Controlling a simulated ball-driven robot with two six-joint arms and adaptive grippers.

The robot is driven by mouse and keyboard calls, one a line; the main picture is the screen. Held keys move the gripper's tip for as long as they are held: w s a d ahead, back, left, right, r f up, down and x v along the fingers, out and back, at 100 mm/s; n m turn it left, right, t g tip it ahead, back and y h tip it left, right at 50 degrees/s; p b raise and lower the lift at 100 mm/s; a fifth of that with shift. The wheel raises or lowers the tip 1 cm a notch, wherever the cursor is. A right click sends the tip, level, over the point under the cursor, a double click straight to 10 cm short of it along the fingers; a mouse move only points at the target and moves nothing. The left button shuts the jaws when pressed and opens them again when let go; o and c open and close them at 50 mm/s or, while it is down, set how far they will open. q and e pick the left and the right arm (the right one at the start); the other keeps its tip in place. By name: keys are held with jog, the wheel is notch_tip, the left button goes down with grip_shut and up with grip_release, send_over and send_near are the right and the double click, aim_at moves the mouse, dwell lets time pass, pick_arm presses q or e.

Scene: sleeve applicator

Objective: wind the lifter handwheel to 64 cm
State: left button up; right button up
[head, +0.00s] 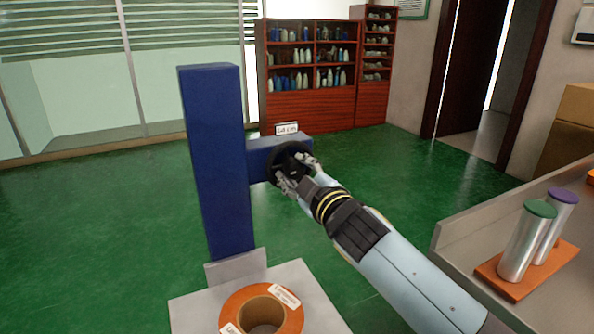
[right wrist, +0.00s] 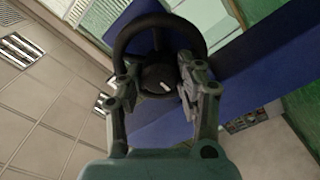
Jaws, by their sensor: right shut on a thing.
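The black handwheel (head: 288,158) sits on the side arm of the blue lifter column (head: 217,160). My right gripper (head: 299,172) is at the handwheel and shut on it. In the right wrist view the wheel's rim (right wrist: 160,22) arches beyond the fingers, and its hub (right wrist: 160,78) with a white mark lies between the fingers of my right gripper (right wrist: 160,85). A small white label (head: 286,128) stands on top of the blue arm; its text is too small to read surely. My left gripper is not in view.
An orange roll (head: 232,306) with a hollow core lies on the lifter's grey base (head: 190,310). At right, a grey bench (head: 450,235) carries an orange board (head: 555,268) with two silver cylinders, one green-topped (head: 522,245), one purple-topped (head: 560,215). Green floor is open behind.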

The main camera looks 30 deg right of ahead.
dwell(0.5)
jog(key=o, duration=1.1)
jog(key=shift+o, duration=0.2)
jog(key=s, duration=1.2)
jog(key=shift+a, duration=0.35)
